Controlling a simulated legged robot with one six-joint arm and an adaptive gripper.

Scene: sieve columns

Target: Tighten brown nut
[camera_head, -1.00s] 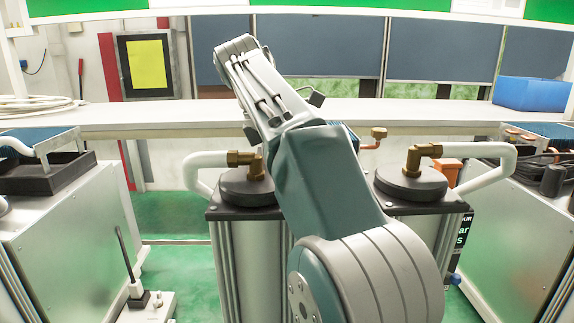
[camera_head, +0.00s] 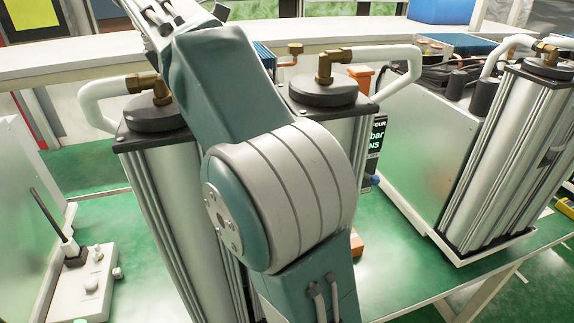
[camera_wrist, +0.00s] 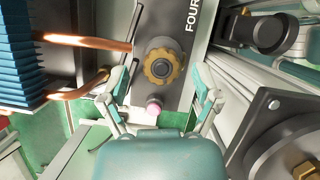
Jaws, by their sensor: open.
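The nut does not appear to be touched, and nothing is held. The gripper's end is out of the picture in the head view, where my arm covers part of the two columns. I cannot make out the nut there.
Copper pipes (camera_wrist: 85,42) run in from the left beside blue fins (camera_wrist: 20,55). A black clamp-like part (camera_wrist: 263,32) and a dark round cap (camera_wrist: 275,135) stand to the right. In the head view, silver columns (camera_head: 165,190) with brass elbows and white pipes (camera_head: 405,65) crowd the arm.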

